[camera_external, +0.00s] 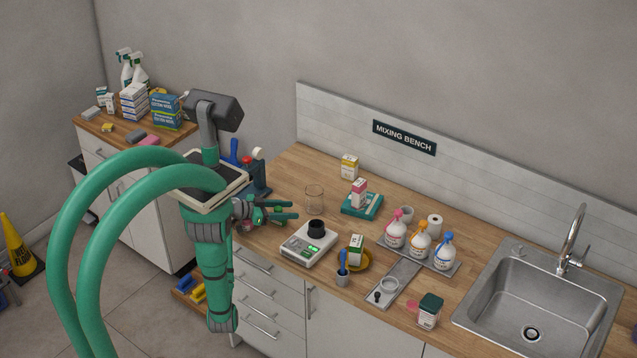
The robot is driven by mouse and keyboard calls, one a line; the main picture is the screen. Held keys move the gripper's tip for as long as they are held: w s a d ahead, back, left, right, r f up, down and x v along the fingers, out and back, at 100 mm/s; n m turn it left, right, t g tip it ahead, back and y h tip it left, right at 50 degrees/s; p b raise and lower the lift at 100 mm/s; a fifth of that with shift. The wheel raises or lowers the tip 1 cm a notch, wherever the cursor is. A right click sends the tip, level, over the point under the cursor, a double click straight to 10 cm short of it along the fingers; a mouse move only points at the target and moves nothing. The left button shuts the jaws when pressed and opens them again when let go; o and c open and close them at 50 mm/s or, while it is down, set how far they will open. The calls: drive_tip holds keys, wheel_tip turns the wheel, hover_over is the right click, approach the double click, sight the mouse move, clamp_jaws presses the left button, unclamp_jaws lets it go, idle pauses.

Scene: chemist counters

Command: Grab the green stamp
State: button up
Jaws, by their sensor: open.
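I cannot pick out a green stamp for sure; the area behind my arm and gripper is partly hidden. My gripper (287,211) is open, with its green fingers over the left end of the wooden counter (297,165), pointing right. Nothing shows between the fingers. Just behind it, a blue-handled item (233,149) and a small red-topped item (247,163) stand close to a dark stand (261,178); my arm partly covers this group.
Right of my gripper are a scale (300,251) with a black-topped piece, a glass beaker (314,196) and a teal tray (349,210) with a box.

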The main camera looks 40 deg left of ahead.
drive_tip(key=shift+w+d, duration=0.1)
drive_tip(key=shift+w, duration=0.05)
drive_tip(key=c, duration=1.1)
drive_tip(key=shift+c, duration=0.2)
